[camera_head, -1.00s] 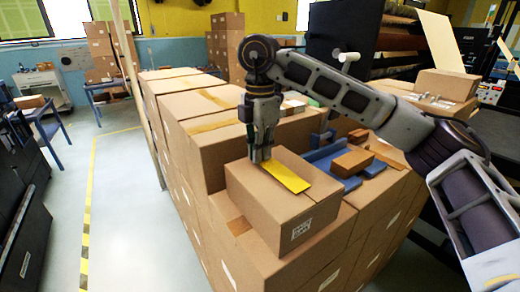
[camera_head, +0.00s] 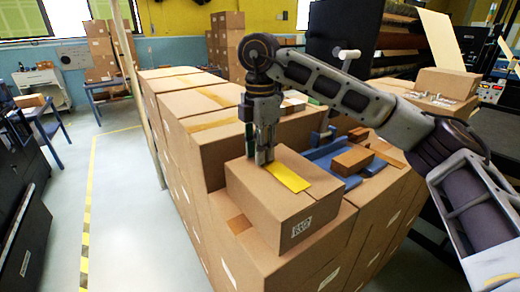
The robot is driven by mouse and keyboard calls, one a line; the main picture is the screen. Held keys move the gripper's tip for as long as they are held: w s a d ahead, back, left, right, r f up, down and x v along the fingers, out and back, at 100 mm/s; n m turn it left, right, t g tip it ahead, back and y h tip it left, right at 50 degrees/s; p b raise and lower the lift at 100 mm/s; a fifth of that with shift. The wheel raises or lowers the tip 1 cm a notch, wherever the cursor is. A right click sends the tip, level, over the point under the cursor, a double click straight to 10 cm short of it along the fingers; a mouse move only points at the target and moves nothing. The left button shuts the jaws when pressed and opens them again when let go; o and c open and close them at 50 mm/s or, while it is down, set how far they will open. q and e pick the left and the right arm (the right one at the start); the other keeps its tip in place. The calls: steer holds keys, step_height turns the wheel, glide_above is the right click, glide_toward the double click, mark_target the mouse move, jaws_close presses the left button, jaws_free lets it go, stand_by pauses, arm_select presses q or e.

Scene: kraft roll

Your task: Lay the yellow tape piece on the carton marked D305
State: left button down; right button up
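The yellow tape piece (camera_head: 287,177) lies flat along the top of a brown carton (camera_head: 250,193), running from near the middle of the top toward its right edge. A dark mark shows on the carton's front face, too small to read surely as D305. My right gripper (camera_head: 262,160) points straight down at the tape's far left end, with its fingertips at or just above the carton top. The fingers look close together, but I cannot tell whether they pinch the tape's end. My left gripper is out of view.
The carton stands on a large stack of brown cartons (camera_head: 215,98). A blue tool or tray (camera_head: 325,155) and a small brown block (camera_head: 352,160) lie right behind it. A dark machine (camera_head: 345,35) is at the back right. Open floor (camera_head: 120,200) lies left.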

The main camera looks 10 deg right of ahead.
steer(key=shift+r, duration=0.15)
step_height(320, 180, up, 12)
steer(key=shift+p, duration=0.45)
stand_by(0.5)
steer(key=shift+r, duration=0.1)
stand_by(0.6)
